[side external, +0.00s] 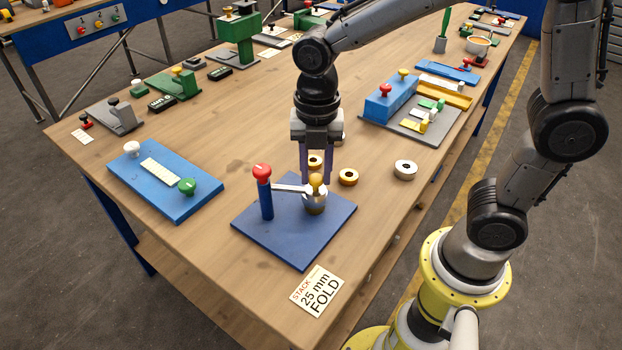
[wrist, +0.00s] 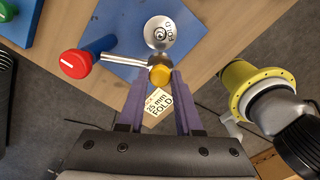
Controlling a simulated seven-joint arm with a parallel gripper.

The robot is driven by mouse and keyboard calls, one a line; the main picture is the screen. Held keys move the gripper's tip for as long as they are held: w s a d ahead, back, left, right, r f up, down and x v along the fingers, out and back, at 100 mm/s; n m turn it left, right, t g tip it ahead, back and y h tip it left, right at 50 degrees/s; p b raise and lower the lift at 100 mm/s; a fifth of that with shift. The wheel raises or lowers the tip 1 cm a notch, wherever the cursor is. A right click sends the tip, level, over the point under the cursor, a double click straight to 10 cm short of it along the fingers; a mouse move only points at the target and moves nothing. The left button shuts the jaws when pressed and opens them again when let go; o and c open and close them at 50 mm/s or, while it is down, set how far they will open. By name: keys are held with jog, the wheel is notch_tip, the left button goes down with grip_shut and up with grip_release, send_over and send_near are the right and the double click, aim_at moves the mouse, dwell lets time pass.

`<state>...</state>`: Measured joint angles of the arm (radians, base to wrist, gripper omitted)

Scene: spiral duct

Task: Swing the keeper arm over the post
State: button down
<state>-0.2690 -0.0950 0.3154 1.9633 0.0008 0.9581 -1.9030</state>
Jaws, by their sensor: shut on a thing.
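A dark blue base plate (side external: 290,240) lies on the wooden table. A blue upright (side external: 266,203) with a red knob (side external: 262,171) stands on its left side. The thin silver keeper arm (side external: 287,188) reaches from this upright to a yellow knob (side external: 316,180). A short silver and brass post or stack (side external: 314,205) stands close under that end. In the wrist view its round silver top (wrist: 160,32) lies beside the keeper arm (wrist: 125,61); I cannot tell whether the arm overlaps it. My gripper (wrist: 160,76) points down, its purple fingers shut on the yellow knob.
Loose brass rings (side external: 348,177) and a silver ring (side external: 405,170) lie behind and right of the plate. A lighter blue plate (side external: 165,190) with white and green knobs lies left. A blue block (side external: 390,99) stands behind right. A "25 mm FOLD" card (side external: 317,291) lies in front.

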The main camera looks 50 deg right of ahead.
jog(key=shift+w+d+r+n, duration=0.1)
jog(key=shift+w+d+n, duration=0.55)
jog(key=shift+n, duration=0.35)
jog(key=shift+w+d+n, duration=0.45)
jog(key=shift+d+n, duration=0.25)
jog(key=shift+n, duration=0.3)
jog(key=c, duration=0.6)
grip_release()
notch_tip(320, 180, up, 14)
jog(key=shift+f, duration=0.1)
jog(key=shift+d, duration=0.1)
